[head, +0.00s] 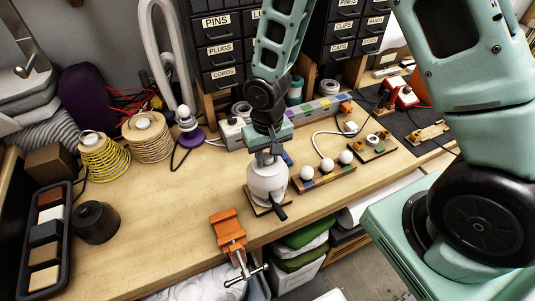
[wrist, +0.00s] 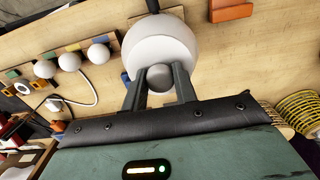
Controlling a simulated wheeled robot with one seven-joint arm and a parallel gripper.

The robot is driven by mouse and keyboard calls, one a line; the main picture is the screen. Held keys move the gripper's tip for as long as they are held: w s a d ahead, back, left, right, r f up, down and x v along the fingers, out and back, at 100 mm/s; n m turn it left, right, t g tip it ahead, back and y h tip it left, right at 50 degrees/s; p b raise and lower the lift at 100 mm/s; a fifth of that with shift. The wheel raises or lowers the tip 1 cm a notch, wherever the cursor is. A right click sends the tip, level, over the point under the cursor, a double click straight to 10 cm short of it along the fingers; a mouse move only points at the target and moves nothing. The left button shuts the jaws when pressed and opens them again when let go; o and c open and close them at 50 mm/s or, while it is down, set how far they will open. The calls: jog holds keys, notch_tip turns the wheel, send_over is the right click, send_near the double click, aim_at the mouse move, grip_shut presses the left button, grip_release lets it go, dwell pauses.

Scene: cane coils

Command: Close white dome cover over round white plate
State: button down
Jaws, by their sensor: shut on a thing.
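The white dome cover (head: 267,178) is under my gripper (head: 267,157) in the head view. In the wrist view, the two fingers of my gripper (wrist: 159,88) are shut on the grey round knob (wrist: 160,78) at the top of the white dome (wrist: 161,48). The dome is above a small wooden base (head: 258,208), with a black handle (head: 280,213) at its front. The round plate is mostly hidden under the dome. I cannot tell whether the dome's rim touches it all round.
An orange clamp (head: 228,230) is on the table's front edge. A board with several white balls (head: 326,166) stands to the right. Yellow (head: 103,155) and tan (head: 149,137) coils, a black tray (head: 44,240) and a dark round weight (head: 97,222) are to the left. The wooden table (head: 160,225) is clear at the left middle.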

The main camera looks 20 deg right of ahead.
aim_at(267, 170)
jog(key=shift+f+b, duration=2.35)
jog(key=shift+f, duration=0.55)
jog(key=c, duration=1)
grip_release()
notch_tip(267, 170, up, 17)
jog(key=b, duration=0.3)
jog(key=s+a+f+n+b, duration=0.1)
jog(key=s+a+n+b, duration=0.1)
jog(key=s, duration=0.4)
jog(key=s+a+f+n+b, duration=0.1)
jog(key=s+a+f+n, duration=0.1)
jog(key=s, duration=0.4)
jog(key=s+a+f+n+b, duration=0.2)
jog(key=s+n, duration=0.1)
jog(key=s, duration=0.4)
jog(key=shift+a+f+n+y+b, duration=0.15)
jog(key=shift+f+n+y+b, duration=0.15)
jog(key=shift+n+b, duration=0.1)
